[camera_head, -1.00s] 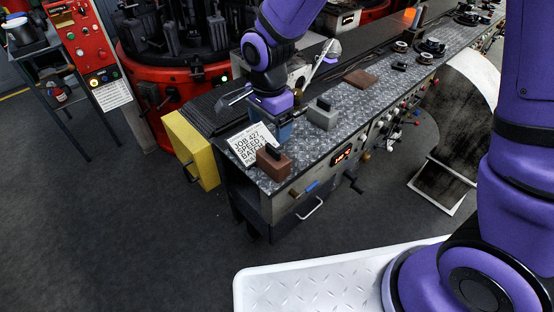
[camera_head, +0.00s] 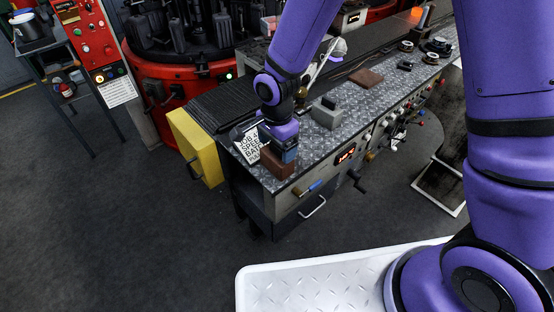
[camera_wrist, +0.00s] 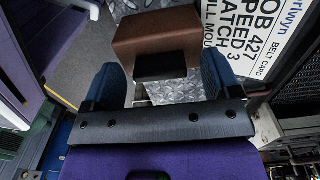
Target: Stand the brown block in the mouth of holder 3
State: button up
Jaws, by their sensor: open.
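The brown block (camera_head: 279,166) stands near the left front corner of the metal-topped bench, beside the job card. In the wrist view the brown block (camera_wrist: 155,32) lies just ahead of my gripper, with a black piece (camera_wrist: 160,66) on its near side. My gripper (camera_head: 287,152) is over the block in the head view and hides part of it. In the wrist view my gripper (camera_wrist: 160,75) is open, its blue fingers on either side of the black piece. I cannot see a clear gap or contact. No holder number is readable, so I cannot tell which is holder 3.
A grey block (camera_head: 326,114) with a dark top and a flat brown piece (camera_head: 367,78) lie farther along the bench (camera_head: 345,130). The job card (camera_head: 248,146) lies beside my gripper. A yellow box (camera_head: 193,145) and a red rotary machine (camera_head: 165,75) stand left and behind.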

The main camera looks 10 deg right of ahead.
jog(key=shift+c, duration=0.2)
grip_shut()
jog(key=shift+w+r, duration=0.1)
jog(key=shift+r, duration=0.05)
